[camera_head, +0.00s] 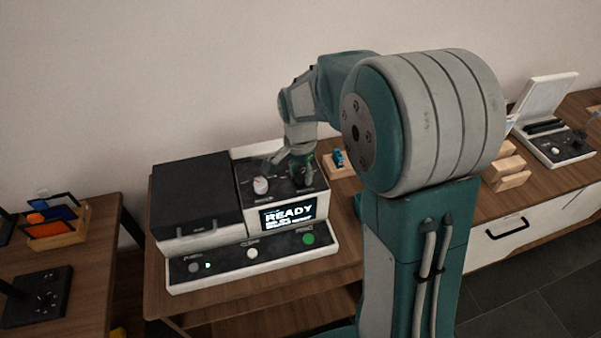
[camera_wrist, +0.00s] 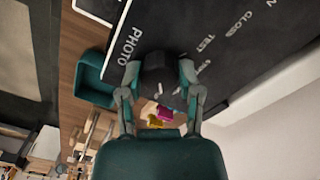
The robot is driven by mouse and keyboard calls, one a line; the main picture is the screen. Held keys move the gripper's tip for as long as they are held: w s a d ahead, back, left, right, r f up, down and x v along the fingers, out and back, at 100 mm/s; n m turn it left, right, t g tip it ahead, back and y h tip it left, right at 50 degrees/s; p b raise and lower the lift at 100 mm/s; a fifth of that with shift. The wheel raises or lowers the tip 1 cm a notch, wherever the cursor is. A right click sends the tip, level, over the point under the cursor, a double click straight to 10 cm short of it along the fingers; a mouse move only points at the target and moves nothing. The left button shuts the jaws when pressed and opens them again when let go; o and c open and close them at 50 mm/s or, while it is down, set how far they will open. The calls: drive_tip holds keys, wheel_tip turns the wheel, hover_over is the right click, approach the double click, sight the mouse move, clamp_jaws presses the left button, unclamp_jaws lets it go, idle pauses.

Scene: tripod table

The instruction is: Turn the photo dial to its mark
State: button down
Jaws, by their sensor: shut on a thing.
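The photo dial (camera_wrist: 157,66) is a dark round knob on a black panel (camera_wrist: 215,25) with white lettering. The word PHOTO is printed beside it; TEST and GLOSS are printed farther off. My gripper (camera_wrist: 158,74) has one finger on each side of the dial and is shut on it. In the head view my gripper (camera_head: 301,167) reaches down onto the right part of the printer's (camera_head: 290,246) top panel and hides the dial there. I cannot make out the dial's pointer or how it lies against its mark.
The printer has a white knob (camera_head: 260,185) left of my gripper, a lit READY screen (camera_head: 287,215) and a green button (camera_head: 308,239). A black lid (camera_head: 195,195) lies to the left. A wooden holder (camera_head: 55,234) stands on the left table. My arm hides much of the right side.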

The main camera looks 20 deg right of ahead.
sight(299, 173)
drive_tip(key=n, duration=0.6)
drive_tip(key=shift+w+r, duration=0.1)
drive_tip(key=shift+w, duration=0.05)
drive_tip(key=shift+n, duration=0.3)
idle(0.4)
drive_tip(key=shift+c, duration=1.4)
unclamp_jaws()
drive_tip(key=shift+w, duration=0.1)
wheel_tip(299, 173, up, 12)
drive_tip(key=shift+a, duration=0.15)
